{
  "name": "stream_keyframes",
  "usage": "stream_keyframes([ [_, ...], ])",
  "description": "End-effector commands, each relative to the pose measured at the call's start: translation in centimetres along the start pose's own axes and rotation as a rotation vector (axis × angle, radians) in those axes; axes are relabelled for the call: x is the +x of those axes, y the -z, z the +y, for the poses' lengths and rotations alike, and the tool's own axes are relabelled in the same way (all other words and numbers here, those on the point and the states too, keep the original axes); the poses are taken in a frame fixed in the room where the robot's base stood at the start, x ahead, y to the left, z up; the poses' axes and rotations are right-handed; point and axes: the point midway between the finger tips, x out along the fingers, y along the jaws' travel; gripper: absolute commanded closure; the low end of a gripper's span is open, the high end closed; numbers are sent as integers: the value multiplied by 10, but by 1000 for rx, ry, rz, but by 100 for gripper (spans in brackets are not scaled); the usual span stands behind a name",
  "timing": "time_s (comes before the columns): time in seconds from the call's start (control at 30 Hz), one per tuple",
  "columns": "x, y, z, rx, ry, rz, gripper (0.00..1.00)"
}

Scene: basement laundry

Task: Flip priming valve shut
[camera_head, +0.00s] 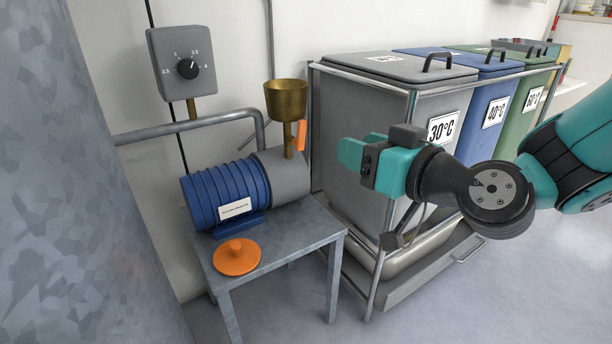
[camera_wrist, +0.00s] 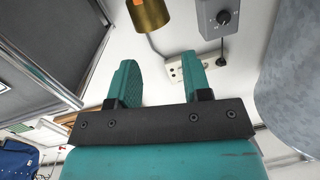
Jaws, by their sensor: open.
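The priming valve's orange lever (camera_head: 301,135) stands roughly upright beside the thin brass neck under the brass funnel (camera_head: 286,100). The neck rises from the grey end of the blue pump (camera_head: 228,196). My gripper (camera_head: 352,156) is to the right of the lever, in front of the grey bin, pointing left, open and empty. It does not touch the lever. In the wrist view, the open fingers (camera_wrist: 158,80) show a gap with nothing between them. The funnel (camera_wrist: 151,14) is at the top edge there, with a bit of orange beside it.
An orange cap (camera_head: 237,257) lies on the small grey table (camera_head: 275,250). A dial box (camera_head: 184,62) and a grey pipe (camera_head: 190,124) are on the wall behind. A framed row of bins (camera_head: 375,140) stands close to my gripper. A metal surface (camera_head: 85,190) fills the left.

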Motion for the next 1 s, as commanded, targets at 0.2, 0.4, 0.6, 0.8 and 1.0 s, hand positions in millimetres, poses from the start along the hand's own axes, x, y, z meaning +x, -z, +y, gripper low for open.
stream_keyframes([
  [0.2,7,-38,22,-10,-79,83,55],
  [0.4,18,-33,24,-12,-91,94,55],
  [0.6,54,-24,26,-13,-88,91,55],
  [0.8,99,-21,29,-14,-87,93,55],
  [1.0,142,-22,34,-15,-86,95,55],
])
